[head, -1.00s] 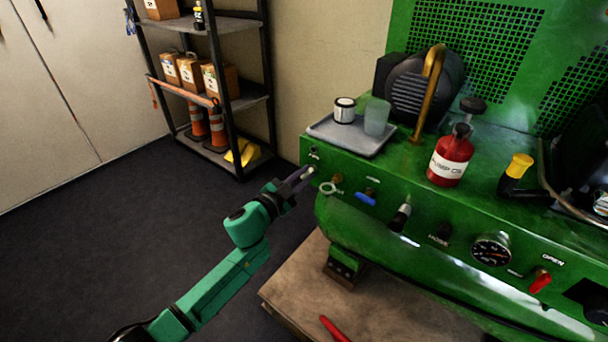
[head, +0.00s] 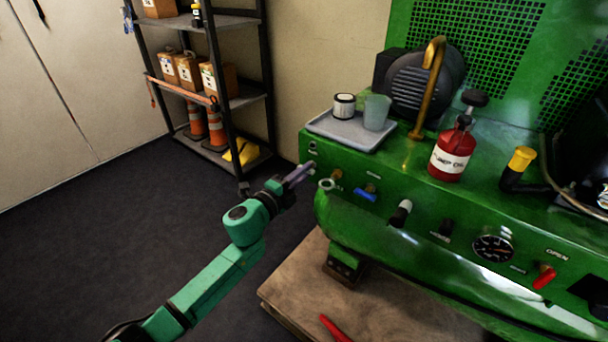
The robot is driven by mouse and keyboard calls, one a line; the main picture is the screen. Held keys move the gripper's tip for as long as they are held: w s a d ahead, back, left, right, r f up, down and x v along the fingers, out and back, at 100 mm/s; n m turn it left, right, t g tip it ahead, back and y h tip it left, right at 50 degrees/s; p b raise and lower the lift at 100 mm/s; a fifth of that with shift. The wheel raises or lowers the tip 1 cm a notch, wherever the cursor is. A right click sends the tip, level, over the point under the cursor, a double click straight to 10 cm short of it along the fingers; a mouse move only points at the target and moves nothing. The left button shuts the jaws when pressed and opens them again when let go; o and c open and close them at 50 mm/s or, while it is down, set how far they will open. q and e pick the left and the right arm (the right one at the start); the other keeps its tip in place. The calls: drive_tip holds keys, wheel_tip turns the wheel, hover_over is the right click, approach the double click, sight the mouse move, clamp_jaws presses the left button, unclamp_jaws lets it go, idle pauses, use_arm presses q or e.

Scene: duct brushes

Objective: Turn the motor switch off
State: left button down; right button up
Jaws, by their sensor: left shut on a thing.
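The small switch (head: 312,164) sits at the far left end of the green machine's front panel, under a small dark fitting and label. My left gripper (head: 303,171) reaches it from the left, its purple-grey fingers close together and shut on the switch lever. The fingers cover most of the lever, so its exact position is hard to tell. My right gripper is not in view.
Right of the switch are a brass-coloured fitting (head: 336,174), a pale ring (head: 326,185), a blue-handled valve (head: 366,193) and a red lever (head: 545,277). A grey tray (head: 330,127) with a can and cup sits above. Floor to the left is clear.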

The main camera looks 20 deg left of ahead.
use_arm(q)
drive_tip(key=shift+f+m, duration=0.1)
drive_tip(key=shift+m, duration=0.5)
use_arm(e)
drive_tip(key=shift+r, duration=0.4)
use_arm(q)
drive_tip(key=c, duration=0.9)
unclamp_jaws()
drive_tip(key=shift+o, duration=0.2)
drive_tip(key=shift+s, duration=0.1)
drive_tip(key=v, duration=1.4)
drive_tip(key=shift+s, duration=0.2)
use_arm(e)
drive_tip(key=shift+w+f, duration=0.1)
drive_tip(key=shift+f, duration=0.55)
